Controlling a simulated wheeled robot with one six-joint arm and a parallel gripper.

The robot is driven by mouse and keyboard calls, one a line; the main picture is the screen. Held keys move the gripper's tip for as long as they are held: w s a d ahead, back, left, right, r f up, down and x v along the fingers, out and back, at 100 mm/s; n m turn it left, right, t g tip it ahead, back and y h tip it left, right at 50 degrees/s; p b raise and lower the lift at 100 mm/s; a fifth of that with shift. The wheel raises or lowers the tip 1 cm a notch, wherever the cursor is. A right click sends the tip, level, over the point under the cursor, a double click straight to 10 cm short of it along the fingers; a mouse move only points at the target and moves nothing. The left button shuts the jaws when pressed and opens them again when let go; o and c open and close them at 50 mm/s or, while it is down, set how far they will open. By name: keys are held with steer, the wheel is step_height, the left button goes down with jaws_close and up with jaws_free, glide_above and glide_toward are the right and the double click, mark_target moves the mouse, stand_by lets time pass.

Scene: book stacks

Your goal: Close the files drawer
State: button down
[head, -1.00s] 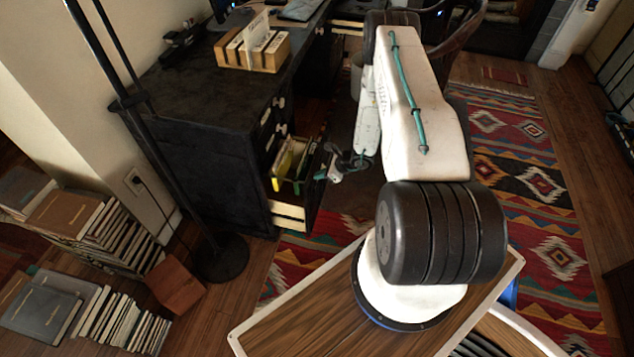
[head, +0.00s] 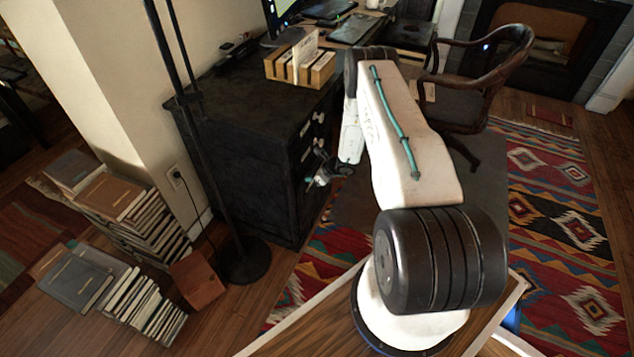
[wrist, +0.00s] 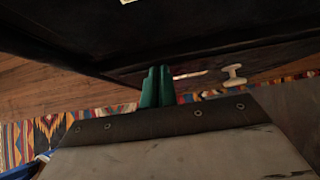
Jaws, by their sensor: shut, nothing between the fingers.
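The files drawer (head: 308,207) is low in the end of the dark desk. Its front appears in line with the desk front, and no files or pale drawer side show. In the wrist view, the dark drawer front (wrist: 215,66) carries a pale knob (wrist: 234,76) and a small label plate to the right of my fingers. My gripper (head: 314,183) is at the drawer front, and its green fingertips (wrist: 158,88) are together and empty. They look to be against or very close to the front; contact is unclear.
The dark desk (head: 245,120) bears a wooden card box (head: 300,68). A black floor lamp (head: 243,262) stands left of the desk, with book stacks (head: 135,210) beyond. A wooden chair (head: 480,85) is at the back right. The patterned rug (head: 550,200) is clear.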

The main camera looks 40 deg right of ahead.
steer(key=shift+w+a+r, duration=0.1)
steer(key=shift+w+a, duration=0.3)
steer(key=shift+w, duration=0.35)
steer(key=shift+w+a, duration=0.1)
steer(key=shift+w, duration=0.05)
